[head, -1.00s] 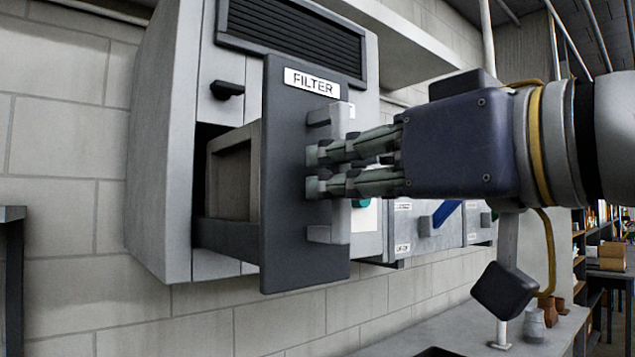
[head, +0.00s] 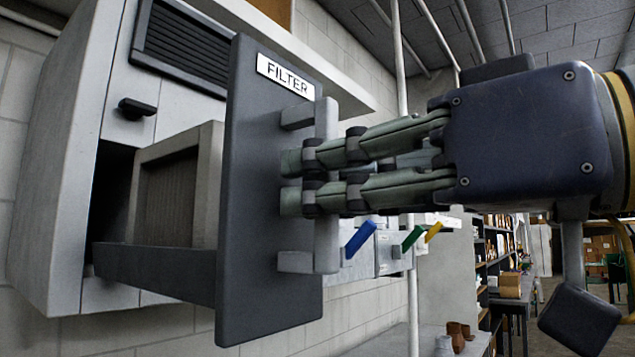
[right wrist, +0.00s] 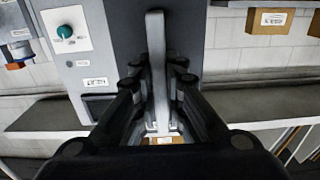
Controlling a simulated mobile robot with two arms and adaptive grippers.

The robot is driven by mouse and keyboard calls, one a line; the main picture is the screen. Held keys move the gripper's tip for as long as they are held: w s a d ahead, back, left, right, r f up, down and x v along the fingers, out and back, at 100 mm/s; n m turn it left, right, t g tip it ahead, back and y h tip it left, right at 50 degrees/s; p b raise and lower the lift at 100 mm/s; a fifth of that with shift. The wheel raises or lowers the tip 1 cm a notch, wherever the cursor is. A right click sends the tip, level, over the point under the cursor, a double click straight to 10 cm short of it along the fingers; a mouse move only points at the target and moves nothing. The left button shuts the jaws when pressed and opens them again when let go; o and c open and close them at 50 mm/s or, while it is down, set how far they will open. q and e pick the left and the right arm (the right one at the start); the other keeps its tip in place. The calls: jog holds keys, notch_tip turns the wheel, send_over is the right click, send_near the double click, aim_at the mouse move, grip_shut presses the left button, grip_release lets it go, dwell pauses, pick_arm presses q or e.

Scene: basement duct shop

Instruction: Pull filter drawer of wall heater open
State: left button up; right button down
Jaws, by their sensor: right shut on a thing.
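The wall heater (head: 62,190) is a light grey cabinet on the left in the head view. Its filter drawer stands well out of its opening, with the dark grey front (head: 255,200) labelled FILTER and a framed filter (head: 170,195) showing behind it. My right gripper (head: 310,180) is shut on the drawer's pale vertical handle (head: 327,240). In the right wrist view the handle (right wrist: 156,60) runs between the two fingers. My left gripper is not in view.
A small black latch (head: 137,108) sits on the heater above the drawer opening. Boxes with blue (head: 361,238), green and yellow levers are on the wall beyond. A shelf (head: 455,343) runs low along the wall. The aisle at the right is open floor.

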jog(key=c, duration=1.6)
grip_release()
jog(key=shift+c, duration=0.2)
jog(key=shift+d, duration=0.1)
jog(key=v, duration=1.2)
